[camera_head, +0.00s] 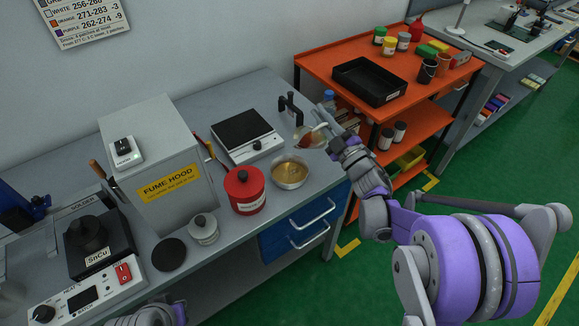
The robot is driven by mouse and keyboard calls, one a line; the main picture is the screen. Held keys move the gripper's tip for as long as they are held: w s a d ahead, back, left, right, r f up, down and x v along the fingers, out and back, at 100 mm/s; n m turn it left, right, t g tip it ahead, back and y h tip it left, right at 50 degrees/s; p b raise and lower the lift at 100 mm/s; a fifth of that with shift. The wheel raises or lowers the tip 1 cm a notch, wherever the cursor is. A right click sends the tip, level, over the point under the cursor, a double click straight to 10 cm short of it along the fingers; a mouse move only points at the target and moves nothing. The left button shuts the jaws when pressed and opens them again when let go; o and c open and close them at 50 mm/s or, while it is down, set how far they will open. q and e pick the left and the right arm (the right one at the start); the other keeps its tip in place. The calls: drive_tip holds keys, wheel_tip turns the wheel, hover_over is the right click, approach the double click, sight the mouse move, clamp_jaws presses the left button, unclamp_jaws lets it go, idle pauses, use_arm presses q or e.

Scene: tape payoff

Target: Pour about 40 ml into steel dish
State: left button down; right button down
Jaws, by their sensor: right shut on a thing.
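The steel dish (290,184) stands on the grey bench, right of the red can, with golden-brown liquid in it. My right gripper (325,126) is shut on a small clear vessel (308,138) with reddish-brown contents, behind and to the right of the dish. The vessel looks tilted, but its outline is faint and its mouth is hard to make out. I cannot see a stream between vessel and dish. Part of my left arm shows at the bottom edge; its gripper is out of view.
A red can (244,190), a small grey lidded pot (203,229) and a hot plate (246,136) crowd around the dish. The fume hood (158,180) stands left. An orange cart (330,62) with a black tray (369,81) is at the right.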

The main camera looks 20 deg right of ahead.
drive_tip(key=shift+w+d+m+h+b, duration=0.15)
drive_tip(key=shift+m+h, duration=0.05)
drive_tip(key=shift+m, duration=0.3)
drive_tip(key=shift+w+d+m+h+b, duration=0.1)
drive_tip(key=shift+m+h+b, duration=0.1)
drive_tip(key=shift+m, duration=0.3)
drive_tip(key=shift+w+d+f+m+g+h, duration=0.15)
drive_tip(key=shift+w+d+f+m+h, duration=0.1)
drive_tip(key=shift+m, duration=0.35)
drive_tip(key=shift+w+d+f+m+g+h, duration=0.1)
drive_tip(key=shift+d+m+g+h, duration=0.1)
drive_tip(key=shift+m, duration=0.4)
drive_tip(key=shift+d, duration=0.1)
